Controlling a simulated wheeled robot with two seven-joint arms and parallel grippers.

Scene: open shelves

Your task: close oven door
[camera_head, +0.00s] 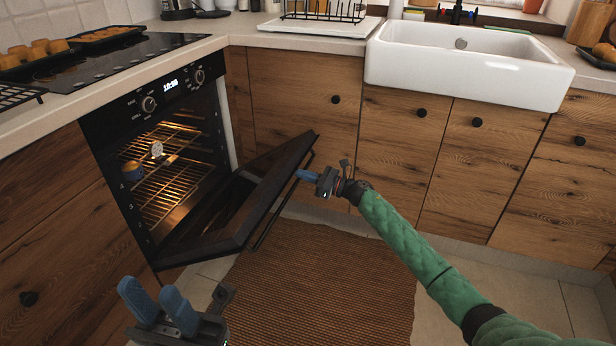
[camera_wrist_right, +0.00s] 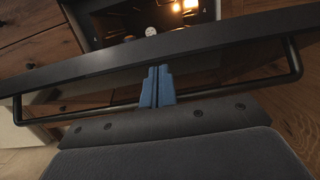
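The oven (camera_head: 150,125) is lit inside, with wire racks showing. Its dark oven door (camera_head: 262,185) hangs open, tilted down and outward from the oven's lower front. The door handle (camera_head: 285,203) is a thin dark bar along the door's outer edge; it also crosses the right wrist view (camera_wrist_right: 236,88). My right gripper (camera_head: 305,175) is at the door's outer edge, its blue fingers together and crossing over the handle bar. In the right wrist view the fingers (camera_wrist_right: 157,86) point at the door; contact is unclear. My left gripper (camera_head: 160,303) is open and empty, low in front of the oven.
A brown woven mat (camera_head: 310,290) lies on the tiled floor below the door. Wooden cabinets (camera_head: 300,95) and a white sink (camera_head: 465,60) stand behind and to the right. Trays of baked food (camera_head: 40,52) sit on the hob above the oven.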

